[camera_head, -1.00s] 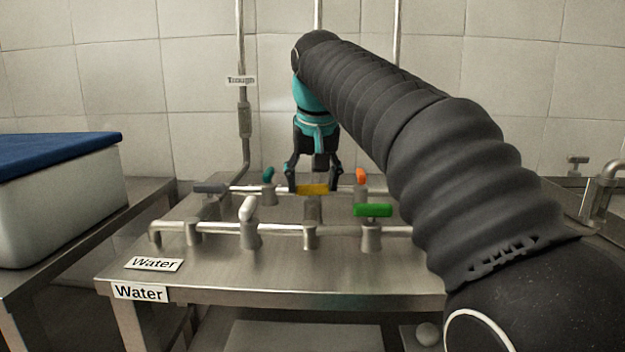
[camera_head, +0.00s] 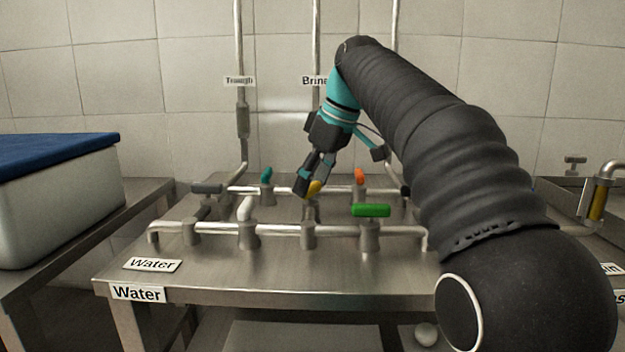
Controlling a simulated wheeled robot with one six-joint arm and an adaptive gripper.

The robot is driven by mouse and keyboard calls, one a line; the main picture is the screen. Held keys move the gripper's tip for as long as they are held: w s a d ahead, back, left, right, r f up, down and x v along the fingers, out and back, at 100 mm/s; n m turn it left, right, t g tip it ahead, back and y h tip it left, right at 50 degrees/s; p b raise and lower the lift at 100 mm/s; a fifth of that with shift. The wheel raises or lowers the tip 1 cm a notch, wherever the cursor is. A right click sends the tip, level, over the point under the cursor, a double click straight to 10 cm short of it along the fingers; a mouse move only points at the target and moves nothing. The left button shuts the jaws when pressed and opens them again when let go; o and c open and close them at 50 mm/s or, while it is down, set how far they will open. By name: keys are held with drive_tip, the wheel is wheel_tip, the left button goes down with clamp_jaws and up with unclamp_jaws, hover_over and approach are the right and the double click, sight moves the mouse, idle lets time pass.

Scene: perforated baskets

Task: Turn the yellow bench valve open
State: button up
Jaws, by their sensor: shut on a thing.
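The yellow bench valve (camera_head: 314,187) sits on a metal stem in the middle of the steel bench, on the pipework between the back and front pipes. Its yellow handle now points roughly toward the camera, so only its near end shows. My gripper (camera_head: 309,186) is tilted down from the upper right and is shut on the yellow handle. Its dark fingers hide most of the handle.
Close around are a teal handle (camera_head: 267,174), an orange handle (camera_head: 360,176), a grey handle (camera_head: 207,188), a white handle (camera_head: 245,208) and a green handle (camera_head: 371,210). A blue-lidded box (camera_head: 60,200) stands left. The bench front is clear.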

drive_tip(key=n+g, duration=0.1)
drive_tip(key=n, duration=0.1)
drive_tip(key=n+g, duration=0.1)
drive_tip(key=n, duration=0.2)
drive_tip(key=shift+w+y, duration=0.15)
drive_tip(key=shift+y, duration=0.15)
drive_tip(key=shift+n, duration=0.3)
drive_tip(key=o, duration=1.1)
drive_tip(key=shift+o, duration=0.2)
drive_tip(key=shift+d+r, duration=0.1)
drive_tip(key=shift+r, duration=0.25)
drive_tip(key=d, duration=1.2)
drive_tip(key=shift+d+r, duration=0.15)
